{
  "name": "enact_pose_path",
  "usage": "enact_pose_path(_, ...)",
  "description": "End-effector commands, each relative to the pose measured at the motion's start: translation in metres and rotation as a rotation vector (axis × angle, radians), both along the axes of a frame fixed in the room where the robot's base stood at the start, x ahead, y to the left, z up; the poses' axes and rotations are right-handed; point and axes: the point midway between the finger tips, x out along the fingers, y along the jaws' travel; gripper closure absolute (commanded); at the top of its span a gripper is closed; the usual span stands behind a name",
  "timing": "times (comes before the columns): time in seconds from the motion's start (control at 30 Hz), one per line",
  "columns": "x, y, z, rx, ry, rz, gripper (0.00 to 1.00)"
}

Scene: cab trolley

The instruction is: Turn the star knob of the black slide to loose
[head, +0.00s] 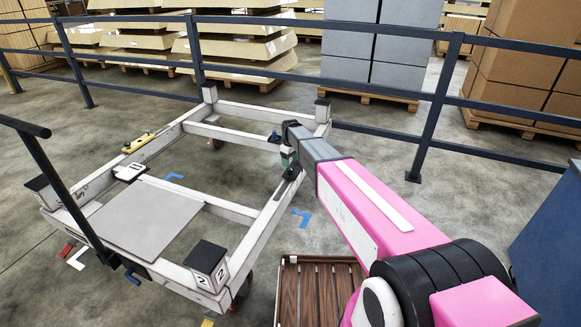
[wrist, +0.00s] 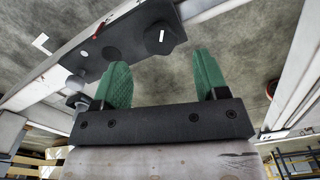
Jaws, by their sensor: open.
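The black slide (wrist: 118,48) is a dark plate fixed along a white beam in the wrist view. Its dark star knob (wrist: 162,37) carries a white mark and stands near the plate's right end. A short red mark shows on the plate to the knob's left. My gripper (wrist: 162,68) is open, with green fingers spread and nothing between them. The knob lies just beyond the fingertips, roughly centred between them, with no clear contact. In the head view my gripper (head: 288,159) is over the trolley's right rail, largely hiding the slide (head: 293,173).
A slatted wooden crate (head: 317,290) stands at the front. Floor shows between the frame's beams.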

Motion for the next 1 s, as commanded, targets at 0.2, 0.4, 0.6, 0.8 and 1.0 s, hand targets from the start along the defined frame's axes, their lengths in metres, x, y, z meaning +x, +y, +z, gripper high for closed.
enact_pose_path(0.2, -0.001, 0.000, 0.039, 0.000, -0.001, 0.000, 0.33)
enact_pose_path(0.4, 0.000, 0.000, 0.058, 0.000, 0.000, 0.000, 0.33)
enact_pose_path(0.6, 0.000, 0.000, 0.061, 0.000, 0.000, 0.000, 0.33)
enact_pose_path(0.8, -0.001, -0.001, 0.061, 0.000, 0.000, -0.002, 0.33)
enact_pose_path(1.0, -0.046, -0.041, 0.056, 0.000, 0.000, -0.106, 0.33)
